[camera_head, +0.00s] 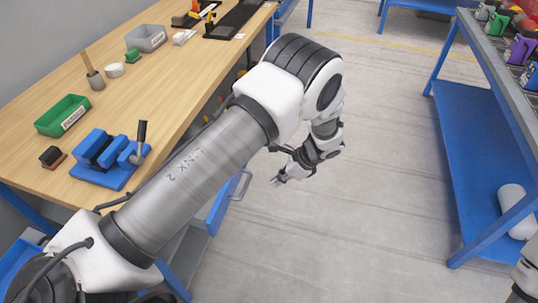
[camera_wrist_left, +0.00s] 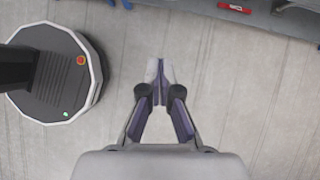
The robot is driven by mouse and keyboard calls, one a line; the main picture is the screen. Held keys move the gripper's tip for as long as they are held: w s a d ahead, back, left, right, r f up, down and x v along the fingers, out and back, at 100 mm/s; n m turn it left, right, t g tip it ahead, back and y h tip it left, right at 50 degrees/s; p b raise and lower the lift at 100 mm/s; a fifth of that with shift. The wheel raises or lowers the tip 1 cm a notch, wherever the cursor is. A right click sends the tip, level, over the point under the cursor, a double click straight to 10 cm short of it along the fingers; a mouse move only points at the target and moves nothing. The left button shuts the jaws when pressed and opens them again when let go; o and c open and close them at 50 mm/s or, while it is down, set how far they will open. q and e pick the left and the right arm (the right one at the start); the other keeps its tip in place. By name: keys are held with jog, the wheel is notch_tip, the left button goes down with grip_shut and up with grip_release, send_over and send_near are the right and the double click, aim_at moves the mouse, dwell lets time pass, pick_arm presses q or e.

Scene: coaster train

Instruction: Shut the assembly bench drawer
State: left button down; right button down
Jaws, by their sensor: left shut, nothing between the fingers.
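The assembly bench (camera_head: 185,60) has a wooden top and runs along the left in the head view. Its blue drawer front (camera_head: 217,207), with a grey bar handle (camera_head: 241,185), shows beyond the bench's front edge, so the drawer appears pulled out. My left arm hides much of it. My left gripper (camera_head: 277,181) is shut and empty, to the right of the handle and apart from it. In the left wrist view the fingertips (camera_wrist_left: 160,75) meet over bare floor. My right gripper is not in view.
A blue vise (camera_head: 100,160), a green bin (camera_head: 62,115) and a grey bin (camera_head: 146,38) stand on the bench. A blue shelf cart (camera_head: 460,130) stands at the right. The floor (camera_head: 350,215) between is clear. In the wrist view, a grey edge with a red item (camera_wrist_left: 235,7) runs along the top.

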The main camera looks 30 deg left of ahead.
pick_arm(q)
jog(key=w+d+r+m+y, duration=0.1)
jog(key=w+r+y, duration=0.1)
jog(key=w+r, duration=0.4)
jog(key=s+a+f+p, duration=0.3)
jog(key=a+f+p, duration=0.1)
jog(key=a, duration=0.7)
jog(key=shift+f+y, duration=0.3)
jog(key=shift+f, duration=0.3)
jog(key=shift+a, duration=0.1)
jog(key=s+a, duration=0.1)
jog(key=a, duration=0.6)
jog(key=s+a, duration=0.2)
jog(key=a, duration=0.6)
jog(key=s+a, duration=0.2)
jog(key=a, duration=0.5)
jog(key=shift+s+a, duration=0.15)
jog(key=shift+a, duration=0.3)
jog(key=shift+r, duration=0.15)
